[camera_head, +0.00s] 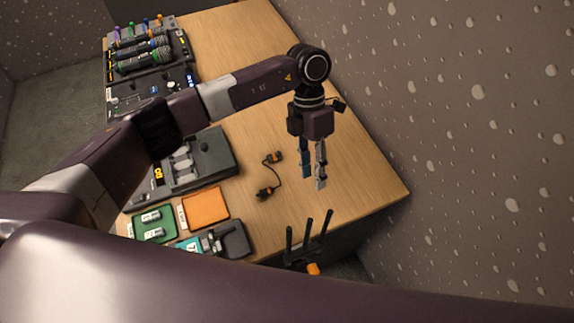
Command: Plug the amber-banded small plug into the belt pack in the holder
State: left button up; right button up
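A short dark cable with an orange-banded plug at each end lies loose on the wooden table; one plug (276,157) is farther back, the other (265,193) nearer. I cannot tell which is the smaller. My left gripper (313,183) points down, right of the cable. Its two fingers are apart with nothing between them. A dark holder (236,240) at the near table edge carries a small grey-black device (211,243), seemingly the belt pack, beside a teal label. Its socket is too small to make out.
Dark consoles (214,152) line the left side. The table's right side is clear, by a speckled wall.

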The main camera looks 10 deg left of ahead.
aim_at(269, 189)
pick_arm(q)
jog(key=a+m+t+y, duration=0.2)
jog(key=a+y, duration=0.4)
jog(key=a, duration=0.2)
jog(key=b+x, duration=0.1)
jog(key=x, duration=0.2)
jog(key=b+x, duration=0.1)
jog(key=x, duration=0.2)
jog(key=b+x, duration=0.2)
jog(key=shift+w+d+f, duration=0.15)
jog(key=shift+w+f, duration=0.15)
jog(key=shift+f, duration=0.3)
grip_shut()
jog(key=shift+r+p, duration=1.6)
jog(key=shift+r, duration=1)
